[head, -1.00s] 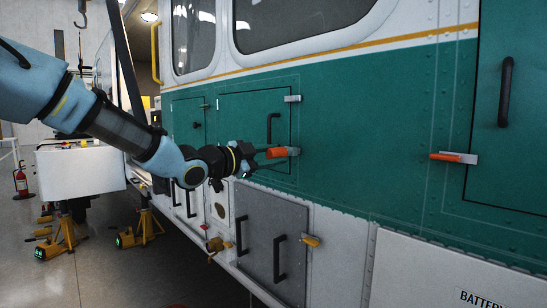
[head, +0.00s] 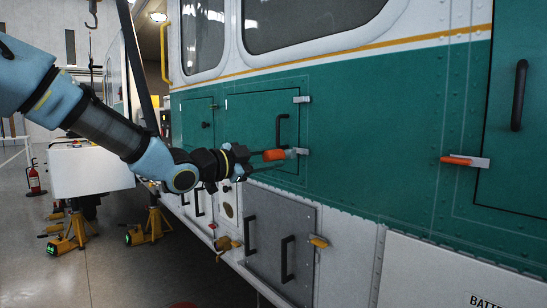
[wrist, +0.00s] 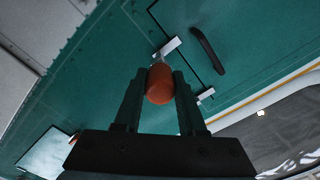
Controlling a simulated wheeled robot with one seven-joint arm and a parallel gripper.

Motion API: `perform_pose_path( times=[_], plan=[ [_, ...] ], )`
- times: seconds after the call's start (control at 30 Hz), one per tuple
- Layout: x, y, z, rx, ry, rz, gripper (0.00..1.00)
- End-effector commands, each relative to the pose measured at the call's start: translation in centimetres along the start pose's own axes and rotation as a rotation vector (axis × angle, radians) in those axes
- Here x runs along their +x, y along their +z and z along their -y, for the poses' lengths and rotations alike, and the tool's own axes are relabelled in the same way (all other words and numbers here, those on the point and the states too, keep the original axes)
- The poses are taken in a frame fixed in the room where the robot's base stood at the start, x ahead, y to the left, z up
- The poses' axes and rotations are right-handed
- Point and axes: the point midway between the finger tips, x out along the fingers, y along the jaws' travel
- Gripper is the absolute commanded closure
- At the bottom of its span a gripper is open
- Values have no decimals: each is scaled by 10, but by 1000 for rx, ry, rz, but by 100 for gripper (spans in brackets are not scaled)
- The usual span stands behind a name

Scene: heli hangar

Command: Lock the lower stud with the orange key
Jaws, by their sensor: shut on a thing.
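The orange key (head: 274,155) is held at the right edge of a green hatch (head: 255,118), in front of the lower stud's pale plate (head: 300,151). My gripper (head: 257,158) is shut on the key. In the wrist view, the rounded orange key (wrist: 160,86) sits between both fingers of my gripper (wrist: 160,76). Its far end points toward a pale plate (wrist: 168,47). I cannot tell whether the key's tip is in the stud. The upper stud's plate (head: 302,99) is higher on the same hatch edge.
Another orange-handled key (head: 456,160) sits at a door on the right. A black handle (head: 281,130) stands out from the hatch. Below is a grey panel (head: 268,250) with black handles and a yellow-orange latch (head: 318,241). Yellow jack stands (head: 150,222) are at left.

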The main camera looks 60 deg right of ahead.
Motion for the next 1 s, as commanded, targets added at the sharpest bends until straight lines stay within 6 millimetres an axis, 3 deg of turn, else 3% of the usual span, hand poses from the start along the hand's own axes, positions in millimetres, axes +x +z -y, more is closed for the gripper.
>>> perform_pose_path(
  times=[0.5, 1.0],
  plan=[
    [-19, 0, 0, 0, -1, 0, 100],
    [-20, 0, 0, 0, 0, -1, 100]
  ],
)
